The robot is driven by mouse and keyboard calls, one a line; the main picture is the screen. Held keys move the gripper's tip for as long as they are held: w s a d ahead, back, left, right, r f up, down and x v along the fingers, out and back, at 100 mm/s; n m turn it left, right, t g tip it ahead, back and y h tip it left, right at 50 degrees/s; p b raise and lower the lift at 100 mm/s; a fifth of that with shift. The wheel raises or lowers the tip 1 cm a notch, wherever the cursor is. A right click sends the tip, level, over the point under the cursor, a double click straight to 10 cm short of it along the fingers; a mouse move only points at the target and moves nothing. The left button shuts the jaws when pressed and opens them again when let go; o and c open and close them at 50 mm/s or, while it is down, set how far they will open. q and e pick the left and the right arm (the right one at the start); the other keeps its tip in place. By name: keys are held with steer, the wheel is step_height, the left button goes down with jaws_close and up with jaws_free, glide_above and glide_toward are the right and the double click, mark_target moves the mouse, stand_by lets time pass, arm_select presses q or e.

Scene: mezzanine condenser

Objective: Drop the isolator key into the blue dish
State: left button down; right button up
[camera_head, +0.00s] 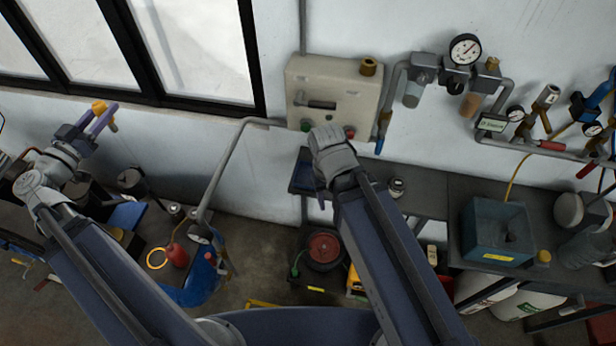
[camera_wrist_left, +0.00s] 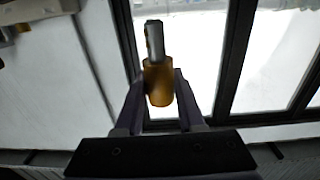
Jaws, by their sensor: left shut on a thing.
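My left gripper (camera_head: 97,122) is raised in front of the white wall below the window. It is shut on a brass-coloured cylinder with a grey shaft, which looks like the isolator key (camera_wrist_left: 158,82). The key stands upright between the two fingers in the left wrist view. A flat blue thing (camera_head: 127,215) lies on the bench at the left, below and right of the left gripper; I cannot tell for sure whether it is the blue dish. My right wrist (camera_head: 333,150) is in front of the wall box; its fingers are hidden.
A beige wall box (camera_head: 334,92) hangs in the middle, with gauges and pipes (camera_head: 465,50) to its right. A grey pipe rail (camera_head: 228,165) rises beside the left bench. A teal box (camera_head: 497,232) stands on the right bench.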

step_height(320, 180, down, 22)
steer(key=b, duration=2.1)
steer(key=shift+r, duration=0.25)
